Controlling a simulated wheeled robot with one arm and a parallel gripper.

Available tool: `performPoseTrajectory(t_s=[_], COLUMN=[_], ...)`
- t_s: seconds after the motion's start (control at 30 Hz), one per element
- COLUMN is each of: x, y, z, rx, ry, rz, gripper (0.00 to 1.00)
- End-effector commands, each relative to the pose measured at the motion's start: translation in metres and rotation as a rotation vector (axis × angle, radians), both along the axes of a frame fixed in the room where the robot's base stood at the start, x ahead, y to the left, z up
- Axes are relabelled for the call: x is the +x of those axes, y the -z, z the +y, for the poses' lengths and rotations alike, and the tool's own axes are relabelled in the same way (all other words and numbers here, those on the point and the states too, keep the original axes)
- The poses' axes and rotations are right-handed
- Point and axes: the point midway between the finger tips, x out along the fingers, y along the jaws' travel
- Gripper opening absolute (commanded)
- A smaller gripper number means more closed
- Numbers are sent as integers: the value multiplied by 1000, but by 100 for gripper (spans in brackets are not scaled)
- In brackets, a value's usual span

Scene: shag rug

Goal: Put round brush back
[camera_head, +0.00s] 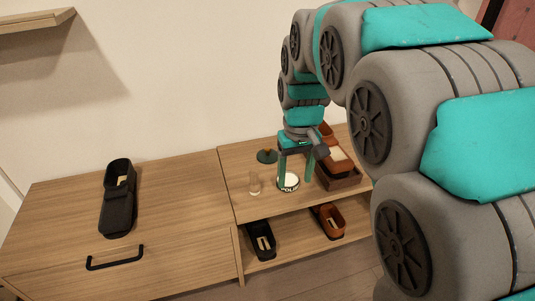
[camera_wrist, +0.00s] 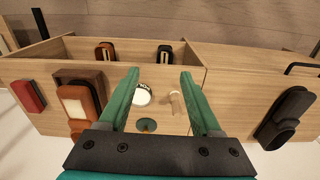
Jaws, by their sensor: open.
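A small pale wooden, roughly cylindrical piece (camera_head: 254,183) stands on the right cabinet's top; it also shows in the wrist view (camera_wrist: 176,102). A dark green disc with a brownish middle (camera_head: 267,156) lies behind it, also in the wrist view (camera_wrist: 147,125). I cannot tell for certain which of these is the round brush. My gripper (camera_head: 294,182) is open and empty, its fingers pointing down above a white lettered tin (camera_head: 288,182). In the wrist view my gripper (camera_wrist: 159,72) has the tin (camera_wrist: 142,95) and the wooden piece between its fingers, apart from both.
A brown wooden box (camera_head: 342,177) with reddish-brown items stands close right of my gripper. Below, an open shelf holds a black shoe-like item (camera_head: 261,240) and a brown one (camera_head: 328,221). A larger black shoe-like item (camera_head: 118,205) lies on the left cabinet, mostly bare around it.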

Motion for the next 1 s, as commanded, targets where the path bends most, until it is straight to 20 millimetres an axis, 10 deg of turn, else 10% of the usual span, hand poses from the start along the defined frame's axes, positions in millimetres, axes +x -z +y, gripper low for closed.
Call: performPoseTrajectory(t_s=[0.53,1.0], x=[-231,-272], y=[35,49], z=[-70,-75], rx=[-18,-25], ry=[221,250], rz=[154,182], gripper=[65,65])
